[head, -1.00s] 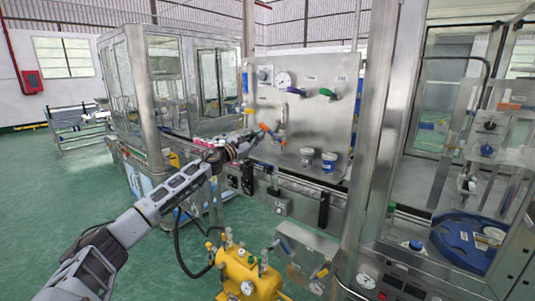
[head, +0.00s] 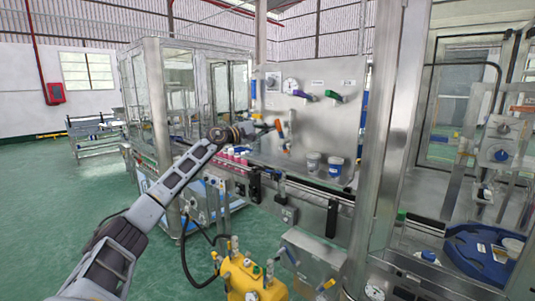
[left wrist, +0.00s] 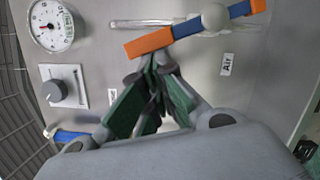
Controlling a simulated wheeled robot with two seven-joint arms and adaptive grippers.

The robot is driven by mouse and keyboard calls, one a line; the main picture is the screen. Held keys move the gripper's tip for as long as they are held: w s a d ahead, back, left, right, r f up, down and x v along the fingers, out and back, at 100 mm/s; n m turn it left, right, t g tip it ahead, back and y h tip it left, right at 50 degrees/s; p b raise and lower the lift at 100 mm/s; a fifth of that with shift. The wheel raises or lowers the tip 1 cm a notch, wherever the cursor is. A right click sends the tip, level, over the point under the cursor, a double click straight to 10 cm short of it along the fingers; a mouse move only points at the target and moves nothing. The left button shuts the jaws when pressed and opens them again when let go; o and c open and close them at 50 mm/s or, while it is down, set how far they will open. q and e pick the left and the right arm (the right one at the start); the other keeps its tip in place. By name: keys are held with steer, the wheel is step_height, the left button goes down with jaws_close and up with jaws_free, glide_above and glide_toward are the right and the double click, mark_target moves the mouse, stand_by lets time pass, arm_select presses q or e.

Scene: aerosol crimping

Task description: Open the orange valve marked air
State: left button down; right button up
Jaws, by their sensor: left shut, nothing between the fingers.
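The orange valve handle (head: 279,128) is on the steel panel in the head view. In the left wrist view the orange handle (left wrist: 148,42) slants across the top, with a blue middle part and an orange far tip around a round grey pivot (left wrist: 215,17). A label reading AIR (left wrist: 227,64) is on the panel below the pivot. My left gripper (left wrist: 152,62) is shut and empty, its green-padded fingertips just below the handle's near orange end. I cannot tell whether they touch it. In the head view my left gripper (head: 268,128) is beside the handle. My right gripper is out of view.
The steel panel (head: 265,95) also carries a gauge (head: 290,84), a purple handle (head: 303,95) and a green handle (head: 334,96). Two cups (head: 324,163) are at its lower part. A steel post (head: 385,130) rises to the right.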

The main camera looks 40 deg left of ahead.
arm_select(q)
steer(key=shift+d+r+m+g, duration=0.2)
steer(key=shift+d+r+m, duration=0.3)
steer(key=shift+m, duration=0.45)
steer(key=shift+d+r+m+g, duration=0.2)
steer(key=shift+d+r+m, duration=0.25)
steer(key=shift+m, duration=0.5)
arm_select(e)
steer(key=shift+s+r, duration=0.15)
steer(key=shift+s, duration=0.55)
arm_select(q)
steer(key=shift+f, duration=0.1)
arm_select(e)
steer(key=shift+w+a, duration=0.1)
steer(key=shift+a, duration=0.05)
